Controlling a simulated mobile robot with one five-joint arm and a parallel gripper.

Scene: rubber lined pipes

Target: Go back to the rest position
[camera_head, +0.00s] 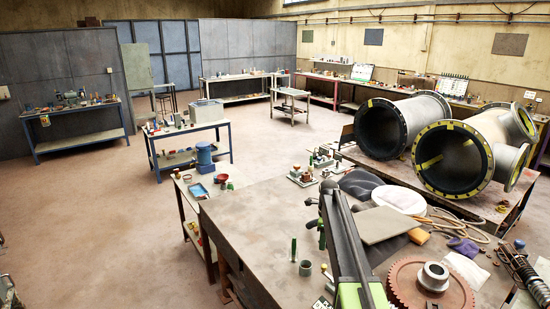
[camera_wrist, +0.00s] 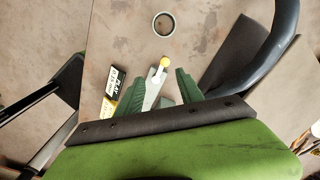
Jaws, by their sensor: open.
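My gripper (camera_wrist: 159,76) is in the wrist view, its two green fingers spread apart with nothing held. A grey lever-like piece with a yellow ball end (camera_wrist: 163,61) shows between the fingers, on or near the table below; no contact is visible. Black and yellow lettered blocks (camera_wrist: 111,95) lie beside the left finger. A round cup or ring (camera_wrist: 163,23) stands ahead of the fingertips.
Two large rubber-lined pipes (camera_head: 400,125) lie at the right. A brown gear (camera_head: 405,283), a grey slab (camera_head: 385,225) and a black curved hose (camera_wrist: 268,50) are close to the arm. Floor (camera_head: 90,215) at the left is clear.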

